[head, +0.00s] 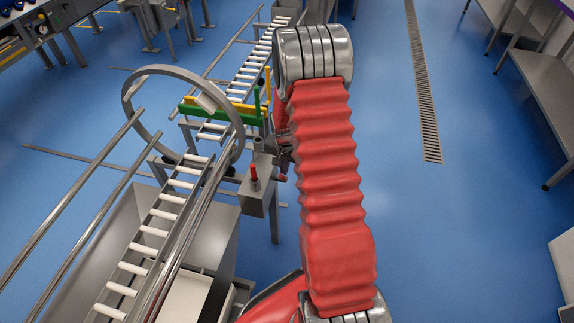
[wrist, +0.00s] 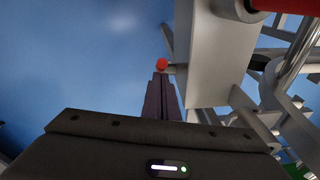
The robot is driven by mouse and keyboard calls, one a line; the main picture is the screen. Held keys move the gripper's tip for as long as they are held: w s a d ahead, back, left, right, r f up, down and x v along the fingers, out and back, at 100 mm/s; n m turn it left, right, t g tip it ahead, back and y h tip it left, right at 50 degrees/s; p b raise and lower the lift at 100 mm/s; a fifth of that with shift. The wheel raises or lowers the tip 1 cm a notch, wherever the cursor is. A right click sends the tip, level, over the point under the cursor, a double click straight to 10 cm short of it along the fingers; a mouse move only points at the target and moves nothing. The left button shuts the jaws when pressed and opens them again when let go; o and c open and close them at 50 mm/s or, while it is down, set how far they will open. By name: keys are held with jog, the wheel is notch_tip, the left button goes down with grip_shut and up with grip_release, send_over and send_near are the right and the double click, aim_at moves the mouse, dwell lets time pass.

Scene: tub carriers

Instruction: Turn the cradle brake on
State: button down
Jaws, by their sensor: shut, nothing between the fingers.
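The cradle is a large metal ring (head: 128,92) around the roller track, at left in the head view. Beside it stands a grey box (head: 258,198) with an upright red handle (head: 254,172); the box (wrist: 212,60) also shows in the wrist view. A small red ball knob (wrist: 162,64) sticks out from the box's side there. My gripper (wrist: 160,78) is shut and empty, its dark fingertips just below the knob in the picture; I cannot tell whether they touch. In the head view my gripper (head: 283,160) is partly hidden by my red arm. Which control is the brake is not marked.
A roller conveyor (head: 165,215) runs through the ring, with metal rails (head: 70,210) at left. Green and yellow bars (head: 222,112) cross the track behind the ring. Open blue floor with a drain grate (head: 424,100) lies right; steel shelves (head: 535,75) stand farther right.

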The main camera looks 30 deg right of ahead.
aim_at(282, 178)
jog(key=s+a+f, duration=0.1)
jog(key=s+a, duration=0.1)
jog(key=shift+s+a+f, duration=0.25)
jog(key=shift+a+f, duration=0.1)
jog(key=shift+a, duration=0.05)
jog(key=shift+s+a+f, duration=0.45)
jog(key=shift+a+f, duration=0.05)
jog(key=shift+f, duration=0.15)
jog(key=shift+s+a+f, duration=0.4)
jog(key=shift+a+f, duration=0.05)
jog(key=shift+f, duration=0.15)
jog(key=shift+r, duration=0.1)
jog(key=s+a+r, duration=0.5)
jog(key=s+r, duration=0.1)
jog(key=r, duration=0.2)
jog(key=shift+s, duration=0.2)
jog(key=shift+a, duration=0.1)
